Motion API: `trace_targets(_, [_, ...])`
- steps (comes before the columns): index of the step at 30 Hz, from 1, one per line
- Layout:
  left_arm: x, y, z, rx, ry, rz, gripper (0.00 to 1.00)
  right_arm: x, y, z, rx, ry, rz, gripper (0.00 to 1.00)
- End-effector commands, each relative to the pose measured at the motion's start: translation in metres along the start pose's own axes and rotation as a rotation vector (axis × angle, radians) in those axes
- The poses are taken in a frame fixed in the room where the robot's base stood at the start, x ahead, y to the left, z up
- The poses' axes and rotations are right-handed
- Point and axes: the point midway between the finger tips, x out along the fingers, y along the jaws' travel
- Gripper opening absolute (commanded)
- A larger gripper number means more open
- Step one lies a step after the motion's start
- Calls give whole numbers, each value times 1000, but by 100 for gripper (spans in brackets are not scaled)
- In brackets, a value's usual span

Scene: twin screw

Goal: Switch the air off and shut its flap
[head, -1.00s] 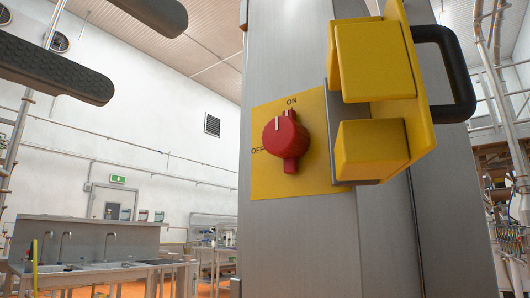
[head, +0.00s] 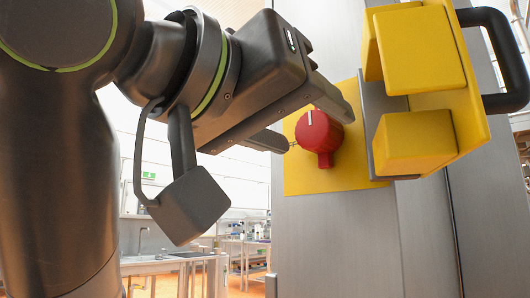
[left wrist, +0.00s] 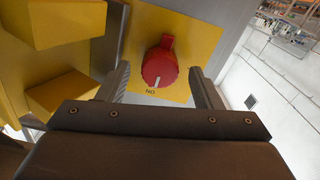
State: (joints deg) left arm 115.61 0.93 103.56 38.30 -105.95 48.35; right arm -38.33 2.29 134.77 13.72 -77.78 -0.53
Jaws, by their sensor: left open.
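The red rotary knob (head: 322,140) sits on a yellow square plate (head: 300,182) on the grey steel cabinet. Its white mark points up towards ON, which also shows beside the knob (left wrist: 158,68) in the left wrist view. The yellow flap (head: 468,75), with blocky yellow pieces and a black handle (head: 510,58), stands swung open to the right of the knob. My left gripper (head: 319,131) is open, its fingers on either side of the knob and just in front of it. I cannot tell whether they touch it. My right gripper is not in view.
The flap's blocks (head: 415,142) stick out close to the right of my left gripper. The cabinet's steel face (head: 335,250) is bare below the plate. A sink bench (head: 165,265) stands far behind at the left.

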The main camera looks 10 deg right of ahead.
Motion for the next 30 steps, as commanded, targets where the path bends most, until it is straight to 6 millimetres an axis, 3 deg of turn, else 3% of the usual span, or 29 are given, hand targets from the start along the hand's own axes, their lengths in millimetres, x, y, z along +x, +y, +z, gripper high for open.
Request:
trace_targets(6, [17,0,0,0,-1,-1,59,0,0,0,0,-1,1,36])
trace_targets(15, [18,0,0,0,1,-1,58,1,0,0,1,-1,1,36])
trace_targets(25, [18,0,0,0,1,-1,15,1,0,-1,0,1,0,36])
trace_targets(30, [18,0,0,-7,1,-1,15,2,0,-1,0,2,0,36])
